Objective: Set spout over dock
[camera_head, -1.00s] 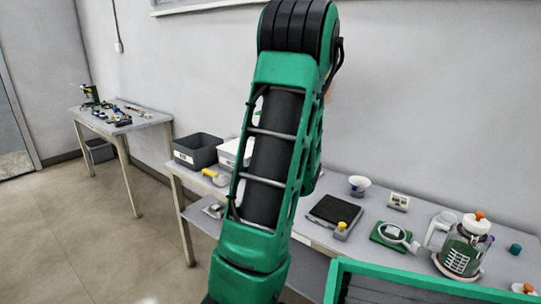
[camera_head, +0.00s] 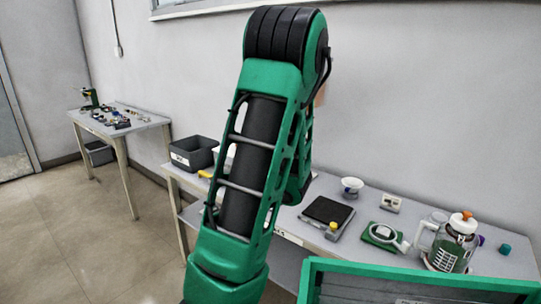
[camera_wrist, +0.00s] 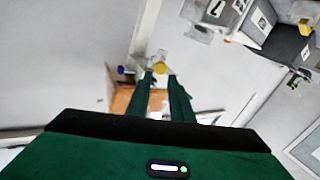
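A pump canister (camera_head: 447,252) stands upright on the bench at the right of the head view. It has a green body, a white top with an orange knob, and a pale handle-like part on its left. I cannot clearly make out which part is the spout. A green square plate with a white ring (camera_head: 383,236) lies just left of it, possibly the dock. My gripper is hidden in the head view. In the wrist view my gripper (camera_wrist: 161,78) shows two green fingers apart with nothing visibly held. It is away from the canister, which I cannot identify in that view.
A dark grey bin (camera_head: 193,154) stands at the bench's left end. Another table (camera_head: 122,126) is far left.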

